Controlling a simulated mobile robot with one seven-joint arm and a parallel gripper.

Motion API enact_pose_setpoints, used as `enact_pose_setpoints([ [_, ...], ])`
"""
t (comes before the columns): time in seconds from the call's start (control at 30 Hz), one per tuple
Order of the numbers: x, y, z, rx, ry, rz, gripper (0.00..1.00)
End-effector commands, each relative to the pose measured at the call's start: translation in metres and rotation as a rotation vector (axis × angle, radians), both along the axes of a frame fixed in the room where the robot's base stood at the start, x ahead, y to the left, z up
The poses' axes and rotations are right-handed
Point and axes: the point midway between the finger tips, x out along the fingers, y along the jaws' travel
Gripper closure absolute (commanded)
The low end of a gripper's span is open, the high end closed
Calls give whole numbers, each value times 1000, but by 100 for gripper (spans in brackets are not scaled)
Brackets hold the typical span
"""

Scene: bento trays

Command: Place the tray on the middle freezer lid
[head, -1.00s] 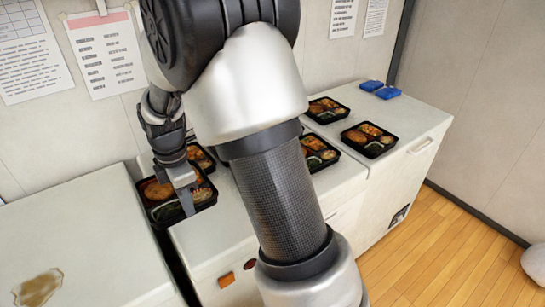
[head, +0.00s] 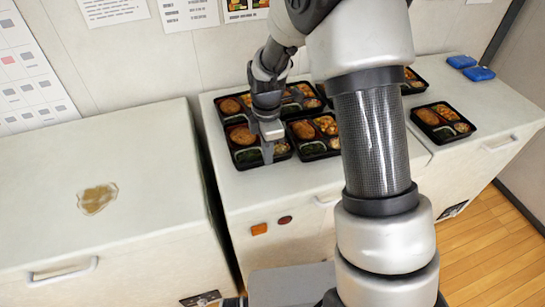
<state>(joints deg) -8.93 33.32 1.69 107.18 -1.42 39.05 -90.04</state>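The front-left bento tray (head: 246,167) is black, with fried food, green vegetables and other items in its compartments. It lies level at the left part of the middle freezer lid (head: 300,184), close beside other trays. My gripper (head: 268,153) points down over this tray, its fingertips at the tray's front middle. Only part of the fingers shows, so I cannot tell whether they are closed on the tray. I also cannot tell whether the tray fully rests on the lid.
Several similar trays, including a back-left one (head: 229,117) and a front one (head: 316,157), crowd the middle lid. The right freezer holds a tray (head: 442,124) and blue packs (head: 479,73). The left freezer lid (head: 150,190) is bare except for a brown stain (head: 97,198).

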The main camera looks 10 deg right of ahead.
Motion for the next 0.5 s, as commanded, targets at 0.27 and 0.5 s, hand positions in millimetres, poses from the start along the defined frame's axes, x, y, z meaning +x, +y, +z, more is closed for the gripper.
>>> enact_pose_setpoints([
  [0.27, 0, 0, -31, -1, 2, 0, 100],
  [0.5, 1, 0, -39, 0, -3, 0, 100],
])
